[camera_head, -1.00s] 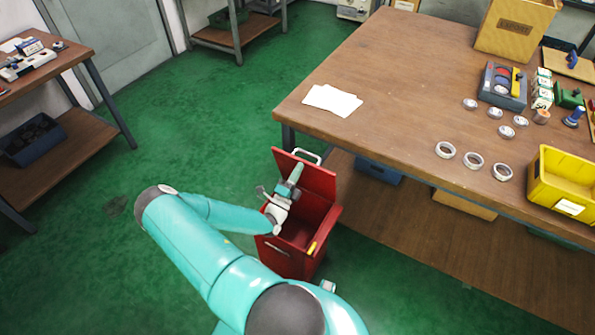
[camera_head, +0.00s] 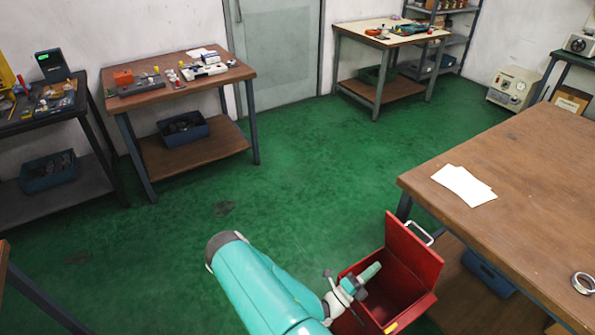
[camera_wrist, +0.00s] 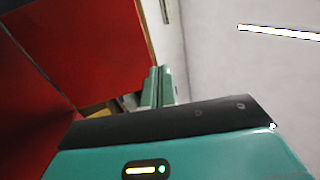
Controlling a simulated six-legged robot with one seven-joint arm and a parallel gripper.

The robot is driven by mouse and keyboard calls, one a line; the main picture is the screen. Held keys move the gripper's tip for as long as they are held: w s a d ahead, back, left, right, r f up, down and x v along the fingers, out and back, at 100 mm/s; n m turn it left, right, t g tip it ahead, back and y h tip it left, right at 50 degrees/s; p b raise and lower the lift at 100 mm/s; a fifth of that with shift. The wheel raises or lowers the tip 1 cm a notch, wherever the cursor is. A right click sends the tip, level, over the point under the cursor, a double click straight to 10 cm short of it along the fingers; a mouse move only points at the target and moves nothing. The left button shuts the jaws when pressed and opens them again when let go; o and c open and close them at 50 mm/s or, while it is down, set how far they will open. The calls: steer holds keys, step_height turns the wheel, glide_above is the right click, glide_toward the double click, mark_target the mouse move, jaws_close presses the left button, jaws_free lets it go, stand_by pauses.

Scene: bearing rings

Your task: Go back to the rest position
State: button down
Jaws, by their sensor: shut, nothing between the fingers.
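My gripper (camera_head: 369,272) is at the end of my teal arm, over the open red bin (camera_head: 425,255) beside the large table. In the head view it overlaps the bin's opening; I cannot tell whether it touches the bin. In the wrist view my gripper's two green fingers (camera_wrist: 157,88) are close together and empty. Red panels (camera_wrist: 85,45) fill the left of that view, close to the fingers.
The large wooden table (camera_head: 530,170) stands at the right with white paper (camera_head: 464,186) and a bearing ring (camera_head: 583,283). Side tables with tools, including a brown one (camera_head: 175,78), line the wall. Green floor (camera_head: 290,170) between them is clear.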

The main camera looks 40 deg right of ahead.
steer(key=shift+w+r, duration=0.1)
steer(key=w+a+r+m+g+y, duration=0.2)
steer(key=w+a+r+m+y, duration=0.3)
steer(key=a+r+m+y, duration=0.6)
steer(key=w+a+r+m+g+y, duration=0.1)
steer(key=w+a+r+m+y, duration=0.4)
steer(key=a+r+m, duration=0.7)
steer(key=s+a+r+m+t+y, duration=0.2)
steer(key=a+r+m+t+y, duration=0.4)
steer(key=a+r+m+t, duration=0.5)
steer(key=a+r+t, duration=0.1)
steer(key=a+r, duration=0.3)
steer(key=r, duration=0.2)
steer(key=shift+s+a+r+y, duration=0.35)
steer(key=shift+a+y, duration=0.05)
steer(key=shift+w+d, duration=0.1)
steer(key=shift+w, duration=0.1)
